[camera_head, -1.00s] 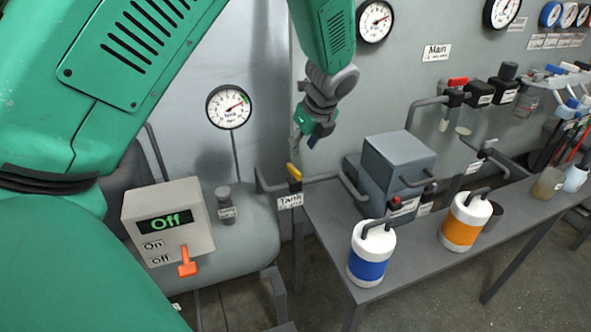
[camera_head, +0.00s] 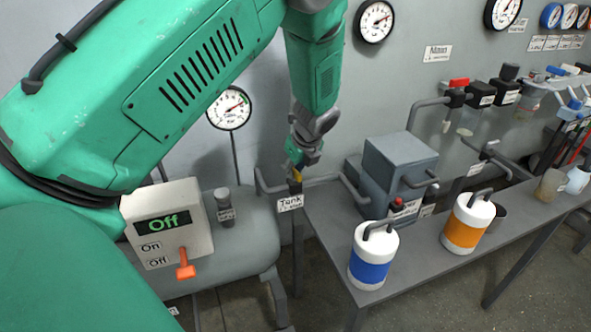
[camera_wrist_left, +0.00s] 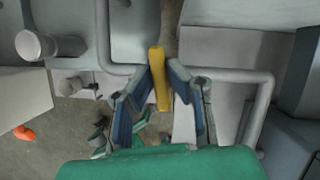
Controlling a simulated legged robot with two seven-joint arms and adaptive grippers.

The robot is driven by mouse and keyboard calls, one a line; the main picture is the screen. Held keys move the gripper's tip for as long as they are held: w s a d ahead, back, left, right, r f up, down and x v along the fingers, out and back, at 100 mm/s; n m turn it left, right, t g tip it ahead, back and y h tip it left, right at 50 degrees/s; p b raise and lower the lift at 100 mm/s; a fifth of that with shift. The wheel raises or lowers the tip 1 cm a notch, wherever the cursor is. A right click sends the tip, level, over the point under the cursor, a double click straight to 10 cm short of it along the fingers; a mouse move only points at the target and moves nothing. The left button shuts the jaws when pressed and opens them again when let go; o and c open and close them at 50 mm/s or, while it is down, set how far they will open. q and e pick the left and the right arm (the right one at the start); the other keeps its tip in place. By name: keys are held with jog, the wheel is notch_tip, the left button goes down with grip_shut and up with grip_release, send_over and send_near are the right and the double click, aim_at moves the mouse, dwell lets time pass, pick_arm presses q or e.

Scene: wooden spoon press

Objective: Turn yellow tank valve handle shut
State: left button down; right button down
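The yellow tank valve handle (camera_head: 297,174) sits on the pipe above the Tank label (camera_head: 290,203), between the tank and the bench. It stands upright in the head view. In the left wrist view the yellow handle (camera_wrist_left: 158,78) lies between the two blue-padded fingers. My left gripper (camera_head: 304,160) is at the handle from above and hides part of it. In the left wrist view my left gripper (camera_wrist_left: 158,100) has its fingers apart, one on each side of the handle, with gaps visible. My right gripper is not in view.
A control box (camera_head: 168,222) reading Off, with an orange lever (camera_head: 185,265), stands left of the valve. Grey pipes run both ways from the valve. A grey block machine (camera_head: 398,165) and a blue-banded bottle (camera_head: 372,255) stand on the bench to the right.

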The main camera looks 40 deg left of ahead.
pick_arm(q)
jog(key=shift+r+m+t+p, duration=0.2)
jog(key=shift+m+p, duration=0.3)
jog(key=shift+p, duration=0.35)
jog(key=shift+r+m+t+p, duration=0.1)
jog(key=shift+m+t+p, duration=0.1)
jog(key=shift+m+p, duration=0.5)
jog(key=shift+f+p, duration=0.15)
jog(key=shift+p, duration=0.4)
jog(key=shift+f, duration=0.1)
jog(key=c, duration=1.6)
grip_release()
